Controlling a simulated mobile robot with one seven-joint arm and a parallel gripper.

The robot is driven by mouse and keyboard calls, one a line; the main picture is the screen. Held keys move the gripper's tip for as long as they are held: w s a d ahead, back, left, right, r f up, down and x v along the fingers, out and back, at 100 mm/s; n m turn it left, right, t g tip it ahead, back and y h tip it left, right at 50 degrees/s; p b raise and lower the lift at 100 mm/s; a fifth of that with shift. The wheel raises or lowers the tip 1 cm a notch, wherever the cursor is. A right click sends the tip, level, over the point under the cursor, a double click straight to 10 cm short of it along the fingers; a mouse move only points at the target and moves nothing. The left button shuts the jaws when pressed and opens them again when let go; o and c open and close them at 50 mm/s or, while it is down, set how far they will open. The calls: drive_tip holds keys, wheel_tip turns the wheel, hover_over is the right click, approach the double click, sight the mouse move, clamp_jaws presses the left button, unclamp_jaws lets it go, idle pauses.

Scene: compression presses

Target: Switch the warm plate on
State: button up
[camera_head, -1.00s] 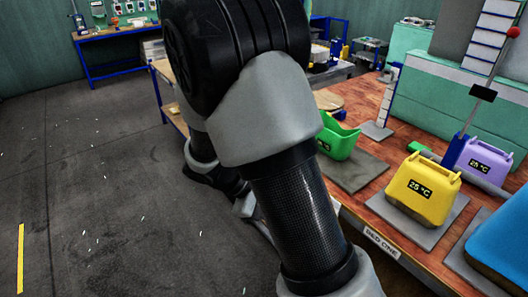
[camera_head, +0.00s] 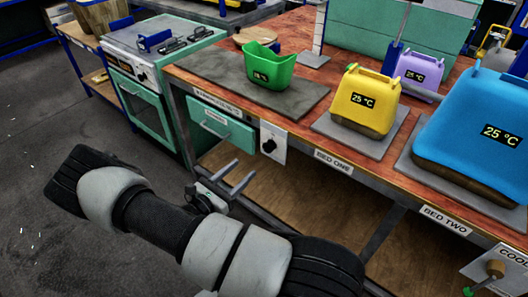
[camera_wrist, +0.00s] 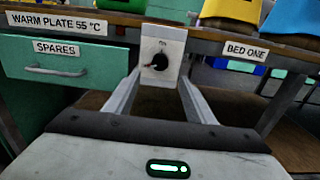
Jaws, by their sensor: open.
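The warm plate (camera_head: 212,78) is a dark grey slab on the wooden bench, with a green container (camera_head: 268,70) on it. A dark rotary knob (camera_head: 268,146) sits on a pale switch panel (camera_head: 277,153) on the bench front, below the slab and right of the drawer. In the wrist view the knob (camera_wrist: 157,62) has a small reddish mark on its left side. The label "WARM PLATE 55 °C" (camera_wrist: 58,24) is left of it. My gripper (camera_head: 244,167) is open and empty in front of the panel. Its fingers (camera_wrist: 159,78) point towards the knob, one on each side below it; contact cannot be told.
A green "SPARES" drawer (camera_head: 220,124) with a protruding handle is left of the panel. Yellow (camera_head: 364,100), purple (camera_head: 418,66) and blue (camera_head: 475,115) containers reading 25 °C stand to the right. A stove-like unit (camera_head: 150,95) stands left.

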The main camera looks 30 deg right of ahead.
sight(266, 148)
drive_tip(key=b+x, duration=0.1)
drive_tip(key=x, duration=1.1)
drive_tip(key=shift+w+d, duration=0.1)
drive_tip(key=shift+d, duration=0.15)
drive_tip(key=c, duration=1)
